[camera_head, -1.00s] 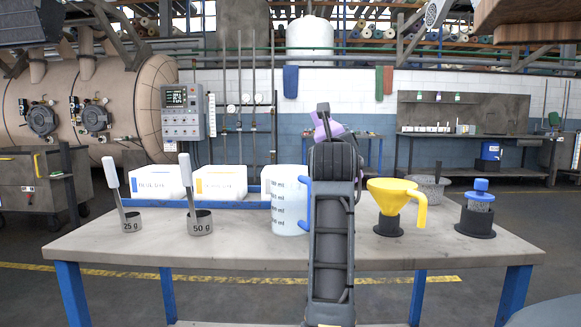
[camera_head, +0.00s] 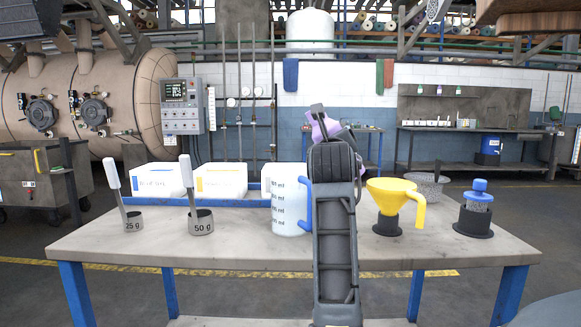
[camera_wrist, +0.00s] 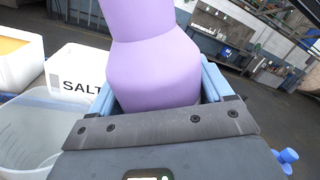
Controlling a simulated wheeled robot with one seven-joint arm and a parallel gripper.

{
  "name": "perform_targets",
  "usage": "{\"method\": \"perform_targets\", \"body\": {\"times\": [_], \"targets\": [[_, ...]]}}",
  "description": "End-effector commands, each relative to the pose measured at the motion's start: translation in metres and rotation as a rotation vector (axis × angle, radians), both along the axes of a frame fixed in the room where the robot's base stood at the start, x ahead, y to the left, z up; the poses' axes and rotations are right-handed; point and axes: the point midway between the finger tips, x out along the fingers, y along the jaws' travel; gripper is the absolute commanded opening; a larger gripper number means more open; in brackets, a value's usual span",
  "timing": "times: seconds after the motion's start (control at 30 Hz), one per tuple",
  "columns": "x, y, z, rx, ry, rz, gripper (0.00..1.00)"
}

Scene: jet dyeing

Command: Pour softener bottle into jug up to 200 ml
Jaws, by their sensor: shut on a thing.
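The softener bottle is purple; in the wrist view the bottle (camera_wrist: 155,70) fills the middle, held between the two blue fingers of my gripper (camera_wrist: 160,85). In the head view the bottle (camera_head: 322,126) shows only in part, tilted to the left above my arm, and the arm hides much of my gripper (camera_head: 330,135). The clear jug (camera_head: 289,205) with dark ml marks and a blue handle stands upright on the table, just left of my arm. The bottle is above and beside the jug's right side. The jug (camera_wrist: 38,130) also shows at the lower left in the wrist view. I cannot tell its liquid level.
A 25 g scoop (camera_head: 130,222) and a 50 g scoop (camera_head: 200,222) stand on the table (camera_head: 150,248) at left. White boxes (camera_head: 219,180) stand behind. A yellow funnel (camera_head: 392,194) and a blue-topped item (camera_head: 477,207) stand at right. The front strip is clear.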

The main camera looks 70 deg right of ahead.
Motion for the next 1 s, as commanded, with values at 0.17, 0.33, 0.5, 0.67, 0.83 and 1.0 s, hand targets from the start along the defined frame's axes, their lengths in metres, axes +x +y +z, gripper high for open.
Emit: {"method": "perform_targets", "body": {"times": [0.17, 0.33, 0.5, 0.67, 0.83, 1.0], "targets": [[0.0002, 0.0004, 0.0031, -0.009, 0.017, -0.001, 0.23], [0.0006, 0.0004, 0.0044, -0.016, 0.034, -0.001, 0.23], [0.0013, 0.0008, 0.0058, -0.023, 0.052, -0.001, 0.23], [0.0019, 0.0011, 0.0069, -0.03, 0.069, -0.001, 0.23], [0.0025, 0.0013, 0.0079, -0.038, 0.086, -0.001, 0.23], [0.0026, 0.0012, 0.0067, -0.045, 0.102, -0.001, 0.23]]}}
